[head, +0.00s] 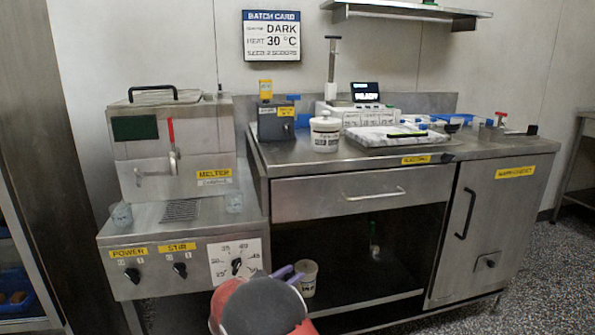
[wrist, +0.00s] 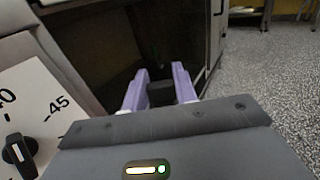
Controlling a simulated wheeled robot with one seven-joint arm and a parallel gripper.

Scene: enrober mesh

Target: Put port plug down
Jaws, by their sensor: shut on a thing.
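My gripper (wrist: 160,85) shows two purple fingers in the wrist view, shut on a dark, blocky piece that I take to be the port plug (wrist: 161,94). The plug's shape is hard to make out against the dark opening behind it. In the head view the purple fingers (head: 287,273) show just past my grey and red arm, low in front of the open shelf bay. The plug cannot be made out there.
The melter (head: 175,150) stands left, with its knob panel (head: 235,262) close to my arm. The steel worktop (head: 285,155) holds a white tub (head: 325,133) and a tray (head: 385,137). A pale cup (head: 307,280) stands on the lower shelf (head: 350,298). Speckled floor is clear at right.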

